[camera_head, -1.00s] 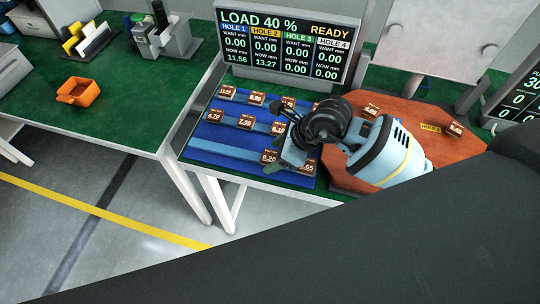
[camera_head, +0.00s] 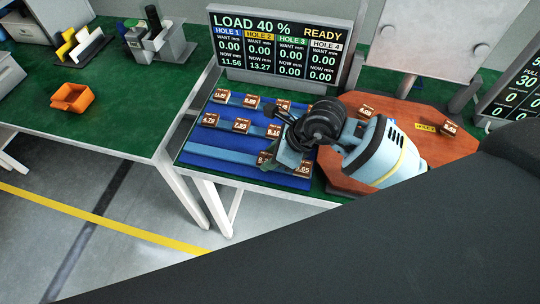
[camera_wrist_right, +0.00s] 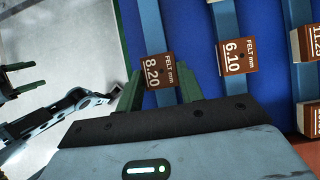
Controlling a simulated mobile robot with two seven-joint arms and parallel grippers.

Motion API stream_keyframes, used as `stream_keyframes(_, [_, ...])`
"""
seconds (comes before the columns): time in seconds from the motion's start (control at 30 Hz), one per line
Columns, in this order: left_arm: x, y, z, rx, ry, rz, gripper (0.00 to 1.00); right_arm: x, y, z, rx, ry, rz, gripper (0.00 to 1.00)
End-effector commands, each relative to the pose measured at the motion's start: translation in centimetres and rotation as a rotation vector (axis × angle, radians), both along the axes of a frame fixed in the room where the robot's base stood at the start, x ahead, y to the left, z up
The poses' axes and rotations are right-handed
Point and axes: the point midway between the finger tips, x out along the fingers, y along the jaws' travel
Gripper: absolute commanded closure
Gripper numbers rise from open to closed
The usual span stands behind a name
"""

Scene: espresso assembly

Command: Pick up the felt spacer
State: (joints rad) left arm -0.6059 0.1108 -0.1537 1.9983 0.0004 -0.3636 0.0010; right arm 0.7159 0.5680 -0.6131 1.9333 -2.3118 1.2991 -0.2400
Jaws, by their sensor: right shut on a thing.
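The felt spacer marked 8.20 is a small brown block with a white label, seen in the right wrist view (camera_wrist_right: 157,70). My right gripper (camera_wrist_right: 158,88) is shut on it, with one green finger on each side. In the head view the same spacer (camera_head: 263,158) is partly hidden behind my right gripper, over the front row of the blue tray (camera_head: 215,158). I cannot tell whether it is clear of the tray. My left gripper (camera_wrist_right: 25,77) shows at the left edge of the right wrist view, its green fingers apart and empty.
Other labelled spacers stand close by, such as 6.10 (camera_wrist_right: 237,57) and 9.65 (camera_head: 301,169). A brown octagonal board (camera_head: 455,150) lies right of the tray. The screen (camera_head: 285,45) stands behind.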

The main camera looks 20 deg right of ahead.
Motion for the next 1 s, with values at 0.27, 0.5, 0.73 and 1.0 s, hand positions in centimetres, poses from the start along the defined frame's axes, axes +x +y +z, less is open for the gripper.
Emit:
stream_keyframes(0.27, [0.3, 0.0, 0.0, 0.0, -0.006, 0.0, 0.37, 0.1, 0.0, 3.1, 0.001, -0.006, 0.002, 0.85])
stream_keyframes(0.5, [0.2, 0.0, -0.2, 0.0, -0.002, -0.001, 0.37, -4.7, 0.5, 3.5, 0.0, 0.001, 0.004, 0.85])
stream_keyframes(0.73, [-0.2, 0.0, -0.8, 0.0, 0.008, 0.0, 0.37, -10.3, 1.0, 4.0, 0.0, 0.002, 0.005, 0.85])
stream_keyframes(1.0, [0.1, 0.0, -0.4, 0.001, 0.003, -0.001, 0.37, -14.6, 1.4, 4.8, -0.001, 0.0, -0.001, 0.85])
